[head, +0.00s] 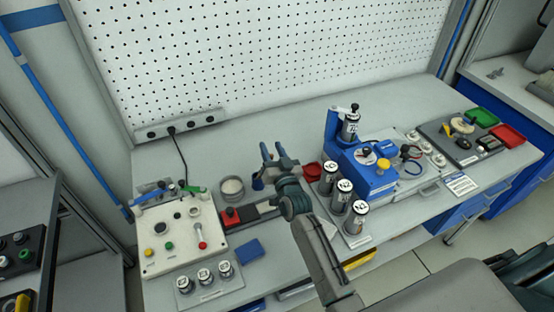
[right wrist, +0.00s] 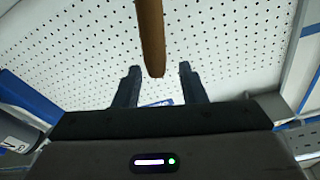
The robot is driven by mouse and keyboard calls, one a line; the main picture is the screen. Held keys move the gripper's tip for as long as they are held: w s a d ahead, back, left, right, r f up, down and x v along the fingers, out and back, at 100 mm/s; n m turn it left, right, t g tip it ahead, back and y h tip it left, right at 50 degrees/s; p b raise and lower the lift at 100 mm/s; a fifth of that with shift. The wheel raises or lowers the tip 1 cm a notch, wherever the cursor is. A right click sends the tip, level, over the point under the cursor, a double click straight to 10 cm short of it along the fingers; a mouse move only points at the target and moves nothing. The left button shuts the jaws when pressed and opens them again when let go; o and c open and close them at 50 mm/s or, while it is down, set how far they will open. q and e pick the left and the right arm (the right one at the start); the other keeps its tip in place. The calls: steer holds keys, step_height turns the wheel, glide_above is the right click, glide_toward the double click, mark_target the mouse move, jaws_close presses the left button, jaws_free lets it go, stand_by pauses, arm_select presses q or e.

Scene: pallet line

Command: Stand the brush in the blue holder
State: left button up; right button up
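My right gripper (head: 272,150) is raised above the bench in the head view. Its two fingers are apart. In the right wrist view, a brown wooden handle, which looks like the brush (right wrist: 151,38), comes down from the top edge. Its rounded end shows between the fingertips of the right gripper (right wrist: 157,83), with a gap on each side. The brush's head is out of that view, and I cannot make out the brush in the head view. My left gripper is not in view.
A white control panel (head: 160,249) stands at left, beside a round dish (head: 231,187). A blue machine (head: 375,182) and several labelled cylinders stand right of my arm. The pegboard (head: 260,55) rises behind.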

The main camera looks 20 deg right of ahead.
steer(key=shift+r+p, duration=0.45)
steer(key=shift+r, duration=0.15)
steer(key=s+f+b, duration=0.2)
steer(key=s+b, duration=0.4)
steer(key=s, duration=0.6)
steer(key=shift+a, duration=0.15)
steer(key=shift+f, duration=0.15)
